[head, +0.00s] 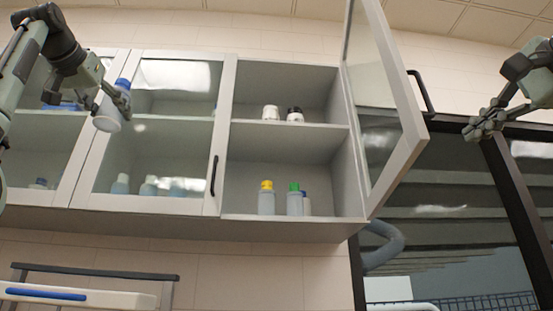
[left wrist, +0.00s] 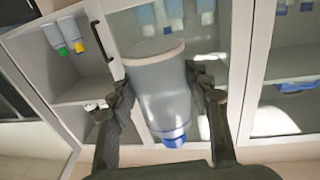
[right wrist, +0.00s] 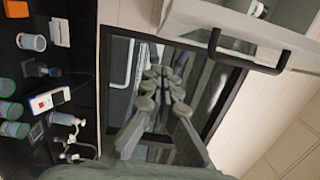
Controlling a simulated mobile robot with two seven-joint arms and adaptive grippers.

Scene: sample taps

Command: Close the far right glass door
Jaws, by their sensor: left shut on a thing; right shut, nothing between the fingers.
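The far right glass door (head: 404,148) of the wall cabinet stands wide open, swung out to the right. Its black handle (head: 422,92) is on the outer edge, and also shows in the right wrist view (right wrist: 250,62). My right gripper (head: 470,132) is shut and empty, to the right of the handle and apart from it; its closed fingers (right wrist: 160,82) show in the right wrist view. My left gripper (head: 122,100) is shut on a translucent bottle (head: 107,113) with a blue cap, in front of the closed left doors. The bottle fills the left wrist view's middle (left wrist: 160,88).
The open compartment holds a yellow-capped bottle (head: 267,198), a green-capped bottle (head: 294,199) and small jars (head: 270,112) on the upper shelf. A dark-framed glass enclosure (head: 450,215) stands right of the cabinet. In the right wrist view, a dark counter (right wrist: 60,15) carries several items.

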